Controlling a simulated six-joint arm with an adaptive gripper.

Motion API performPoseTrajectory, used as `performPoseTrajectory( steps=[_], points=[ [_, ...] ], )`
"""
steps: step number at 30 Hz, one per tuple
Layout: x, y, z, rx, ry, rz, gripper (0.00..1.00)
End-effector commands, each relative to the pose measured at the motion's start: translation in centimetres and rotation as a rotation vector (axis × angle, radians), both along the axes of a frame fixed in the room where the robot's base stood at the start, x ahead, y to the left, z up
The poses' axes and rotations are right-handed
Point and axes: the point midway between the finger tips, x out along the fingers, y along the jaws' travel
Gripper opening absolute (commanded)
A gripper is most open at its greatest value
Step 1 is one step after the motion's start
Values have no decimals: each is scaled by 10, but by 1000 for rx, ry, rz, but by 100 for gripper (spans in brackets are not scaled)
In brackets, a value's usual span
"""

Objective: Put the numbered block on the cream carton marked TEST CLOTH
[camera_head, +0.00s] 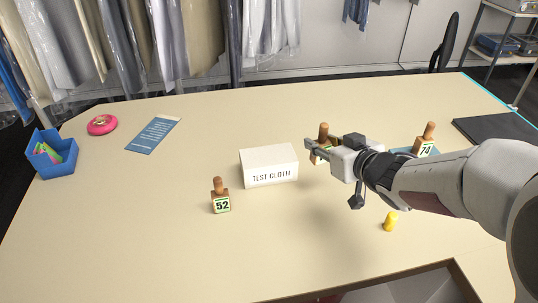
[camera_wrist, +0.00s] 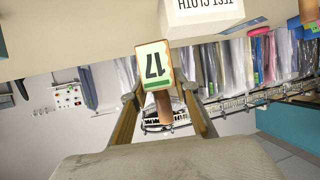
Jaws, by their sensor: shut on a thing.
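In the head view only part of this block (camera_head: 323,132) shows between the fingers. The cream carton marked TEST CLOTH (camera_head: 268,169) stands on the table just left of my gripper; it also shows at the top of the wrist view (camera_wrist: 203,8). The held block is beside the carton in the head view, apart from it. The carton's top is bare. Block 52 (camera_head: 221,204) stands front left of the carton, and block 74 (camera_head: 425,149) stands at the right.
A yellow piece (camera_head: 390,221) stands below my arm. A blue printed card (camera_head: 153,134), a pink round tin (camera_head: 102,124) and a blue box (camera_head: 50,155) are on the left. A dark flat panel (camera_head: 500,131) lies at the right. The table behind the carton is clear.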

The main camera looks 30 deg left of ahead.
Motion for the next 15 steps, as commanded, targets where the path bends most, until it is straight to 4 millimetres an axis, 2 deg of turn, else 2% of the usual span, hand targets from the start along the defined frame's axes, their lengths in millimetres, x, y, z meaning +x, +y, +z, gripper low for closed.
performPoseTrajectory(
  steps=[1, 6, 15],
  points=[
    [-4, 15, 4, 1, -2, 30, 8],
    [-17, 57, 17, 1, -3, 116, 8],
    [-36, 121, 45, 0, -3, 226, 8]
  ],
)
